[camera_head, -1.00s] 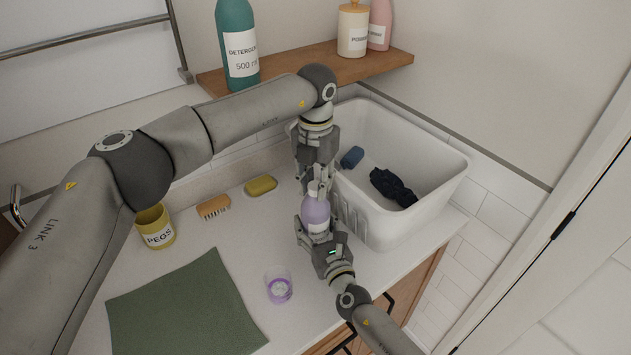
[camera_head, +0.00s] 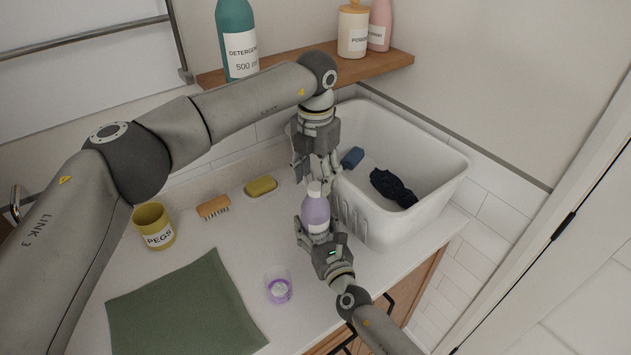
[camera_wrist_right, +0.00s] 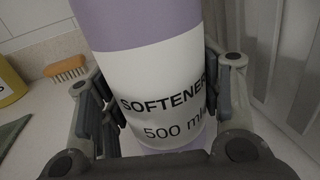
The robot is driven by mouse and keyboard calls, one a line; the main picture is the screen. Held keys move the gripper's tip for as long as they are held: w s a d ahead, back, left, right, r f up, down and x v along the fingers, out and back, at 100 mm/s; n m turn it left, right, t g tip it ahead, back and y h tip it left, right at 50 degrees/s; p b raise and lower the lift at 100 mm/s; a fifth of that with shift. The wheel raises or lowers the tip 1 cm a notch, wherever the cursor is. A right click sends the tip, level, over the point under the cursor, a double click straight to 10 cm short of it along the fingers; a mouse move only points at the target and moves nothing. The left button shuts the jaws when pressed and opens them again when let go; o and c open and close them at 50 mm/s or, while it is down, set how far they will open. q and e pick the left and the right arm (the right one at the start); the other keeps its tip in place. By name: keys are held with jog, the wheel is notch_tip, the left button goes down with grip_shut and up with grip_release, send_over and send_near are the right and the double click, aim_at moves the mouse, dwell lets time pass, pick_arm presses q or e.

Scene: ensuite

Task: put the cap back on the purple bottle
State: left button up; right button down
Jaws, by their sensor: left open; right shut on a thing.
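The purple bottle (camera_head: 316,214) stands upright at the counter's right side, beside the white basin. My right gripper (camera_head: 322,236) is shut on its body; in the right wrist view the bottle (camera_wrist_right: 158,75) shows a white "SOFTENER 500 ml" label between the fingers. A pale cap (camera_head: 315,188) sits on top of the bottle's neck; whether it is fully tight I cannot tell. My left gripper (camera_head: 316,178) is open just above and around the cap, pointing down, its fingers spread. The bottle's top is out of the right wrist view.
A white basin (camera_head: 440,190) holding dark cloth stands close on the right. A clear cup with purple liquid (camera_head: 279,287), a green cloth (camera_head: 185,310), a yellow pegs pot (camera_head: 154,228), a brush (camera_head: 213,207) and a sponge (camera_head: 261,186) lie left. A shelf (camera_head: 290,65) runs behind.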

pick_arm(q)
notch_tip(320, 180, up, 10)
dwell(0.3)
jog(key=shift+f, duration=0.1)
pick_arm(e)
jog(key=shift+c, duration=1.8)
grip_release()
jog(key=v, duration=1.2)
